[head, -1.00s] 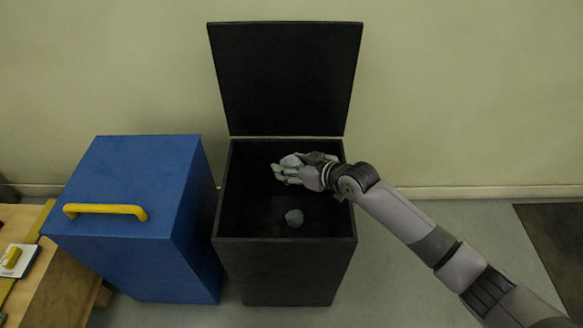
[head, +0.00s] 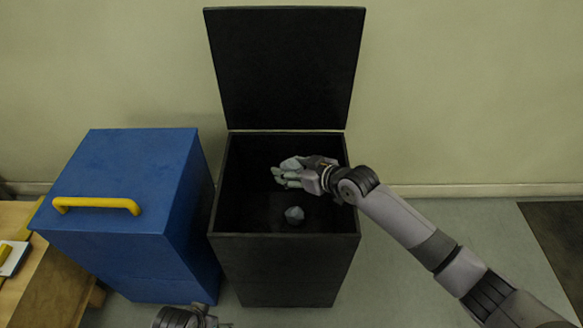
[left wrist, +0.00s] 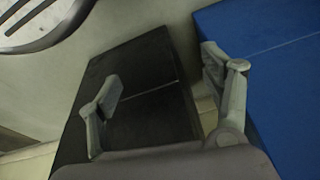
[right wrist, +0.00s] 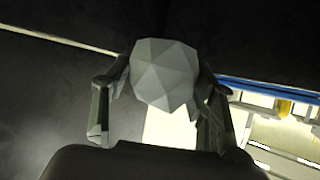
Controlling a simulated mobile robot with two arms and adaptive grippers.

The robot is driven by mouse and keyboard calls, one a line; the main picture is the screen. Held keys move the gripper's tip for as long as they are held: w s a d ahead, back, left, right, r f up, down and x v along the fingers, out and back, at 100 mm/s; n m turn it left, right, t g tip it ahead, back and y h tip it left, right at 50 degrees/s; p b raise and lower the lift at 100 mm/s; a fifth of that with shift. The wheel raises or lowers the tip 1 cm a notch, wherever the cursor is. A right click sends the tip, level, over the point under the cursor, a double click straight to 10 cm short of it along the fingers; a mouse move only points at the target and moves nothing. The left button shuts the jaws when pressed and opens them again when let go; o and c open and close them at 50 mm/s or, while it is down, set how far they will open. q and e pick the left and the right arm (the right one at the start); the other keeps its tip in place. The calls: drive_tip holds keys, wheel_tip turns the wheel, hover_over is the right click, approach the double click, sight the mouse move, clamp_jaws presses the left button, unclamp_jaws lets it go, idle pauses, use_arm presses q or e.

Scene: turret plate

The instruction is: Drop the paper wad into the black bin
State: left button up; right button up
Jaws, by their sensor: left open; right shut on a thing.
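The black bin (head: 285,238) stands in the middle of the head view with its lid (head: 285,70) raised upright at the back. A pale grey faceted paper wad (head: 291,164) is in my right gripper (head: 284,174), over the bin's opening. In the right wrist view the wad (right wrist: 165,75) sits between the fingers of the shut right gripper (right wrist: 160,100). A second grey wad (head: 294,215) shows inside the bin, below the gripper. My left gripper (left wrist: 168,90) is open and empty; the black bin (left wrist: 140,75) shows beyond its fingers. Part of my left arm shows at the head view's bottom edge.
A closed blue bin (head: 130,190) with a yellow handle (head: 97,205) stands close to the black bin's left side. A wooden table (head: 55,285) is at the far left. A pale wall (head: 470,90) is behind. Open floor (head: 455,220) lies to the right.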

use_arm(q)
drive_tip(key=shift+w+b+v, duration=0.2)
drive_tip(key=shift+v, duration=0.6)
drive_tip(key=shift+w+b+v, duration=0.15)
drive_tip(key=shift+v, duration=0.7)
drive_tip(key=shift+w+b+v, duration=0.2)
drive_tip(key=shift+v, duration=0.6)
use_arm(e)
drive_tip(key=shift+f, duration=0.7)
use_arm(q)
drive_tip(key=shift+r, duration=0.15)
use_arm(e)
drive_tip(key=o, duration=0.9)
drive_tip(key=shift+s+d, duration=0.1)
drive_tip(key=v, duration=1.2)
drive_tip(key=shift+f, duration=0.1)
